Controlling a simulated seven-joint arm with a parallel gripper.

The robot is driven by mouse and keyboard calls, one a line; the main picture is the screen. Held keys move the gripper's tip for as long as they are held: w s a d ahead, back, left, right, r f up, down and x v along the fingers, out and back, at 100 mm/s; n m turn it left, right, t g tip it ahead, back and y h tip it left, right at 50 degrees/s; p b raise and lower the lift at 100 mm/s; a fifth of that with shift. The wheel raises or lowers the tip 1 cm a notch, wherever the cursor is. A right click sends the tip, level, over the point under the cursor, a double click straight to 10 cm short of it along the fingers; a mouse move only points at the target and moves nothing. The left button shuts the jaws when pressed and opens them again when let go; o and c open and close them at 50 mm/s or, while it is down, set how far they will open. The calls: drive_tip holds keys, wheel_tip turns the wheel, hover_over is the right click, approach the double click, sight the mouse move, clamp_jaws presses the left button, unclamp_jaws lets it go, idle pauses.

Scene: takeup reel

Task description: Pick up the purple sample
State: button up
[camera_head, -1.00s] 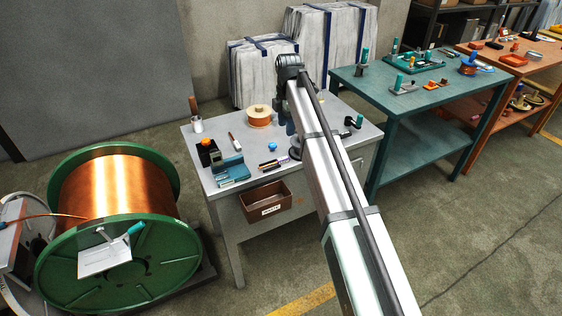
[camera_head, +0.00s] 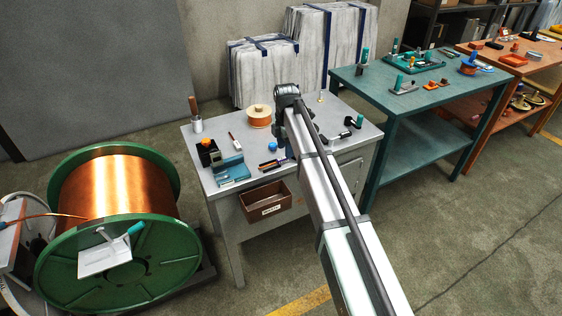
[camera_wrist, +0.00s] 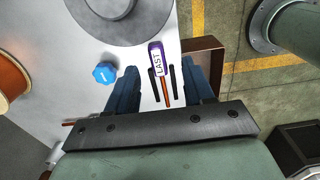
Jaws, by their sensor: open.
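The purple sample (camera_wrist: 154,49) shows in the wrist view as a slim purple piece with a white label reading "LAST" and a copper-coloured strip at its near end. It lies on the grey table top (camera_wrist: 94,38). My gripper (camera_wrist: 164,84) is open. Its blue fingers stand on either side of the sample's near end, with a gap on both sides. Whether the fingertips are level with the sample is hard to tell. In the head view my arm hides most of the gripper, and the sample is too small to make out clearly.
A blue knob-like piece (camera_wrist: 105,73) lies left of the fingers. A grey round base (camera_wrist: 119,8) stands beyond the sample. A brown bin (camera_head: 265,203) hangs at the table's front edge.

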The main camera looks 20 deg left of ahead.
sight(274, 163)
wheel_tip(274, 163, down, 4)
drive_tip(key=shift+w+a+f, duration=0.1)
drive_tip(key=shift+w+f, duration=0.05)
clamp_jaws()
idle(0.5)
